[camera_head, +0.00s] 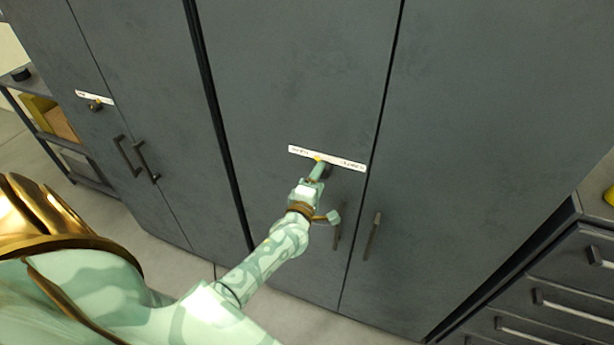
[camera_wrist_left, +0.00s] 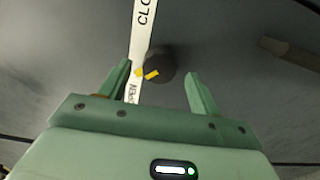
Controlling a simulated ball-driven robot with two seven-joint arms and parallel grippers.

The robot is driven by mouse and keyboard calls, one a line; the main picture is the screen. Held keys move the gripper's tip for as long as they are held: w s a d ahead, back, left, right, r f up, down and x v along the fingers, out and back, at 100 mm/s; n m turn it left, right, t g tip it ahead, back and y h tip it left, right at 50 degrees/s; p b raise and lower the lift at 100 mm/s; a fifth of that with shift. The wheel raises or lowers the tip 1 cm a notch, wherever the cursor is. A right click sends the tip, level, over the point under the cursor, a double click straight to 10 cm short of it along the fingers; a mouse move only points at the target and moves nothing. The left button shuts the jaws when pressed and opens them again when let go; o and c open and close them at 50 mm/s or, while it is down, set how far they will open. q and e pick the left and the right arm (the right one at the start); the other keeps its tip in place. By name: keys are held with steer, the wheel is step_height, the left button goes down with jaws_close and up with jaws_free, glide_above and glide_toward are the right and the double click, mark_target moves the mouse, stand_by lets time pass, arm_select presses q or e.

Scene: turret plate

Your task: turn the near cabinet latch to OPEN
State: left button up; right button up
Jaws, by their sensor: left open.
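The near cabinet latch is a dark round knob (camera_wrist_left: 160,62) on the grey cabinet door, with a yellow bar on its face. A white label strip (camera_wrist_left: 143,30) beside it reads "CLO…" at one end and "…PEN" at the other. A second yellow mark sits at the label, close to the knob's bar. The label also shows in the head view (camera_head: 345,163), where my gripper partly hides the knob. My left gripper (camera_wrist_left: 158,82) is open, its fingers on either side of the knob with gaps visible; I cannot tell whether they touch it. It also shows in the head view (camera_head: 320,172). My right gripper is out of view.
Vertical door handles (camera_head: 371,236) hang below the latch, close to my left wrist. A farther cabinet at left has its own latch (camera_head: 95,106) and handles (camera_head: 147,160). A drawer unit (camera_head: 560,290) stands at right, a shelf at far left.

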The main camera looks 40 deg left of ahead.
arm_select(q)
steer(key=v, duration=1.4)
steer(key=shift+s+d, duration=0.2)
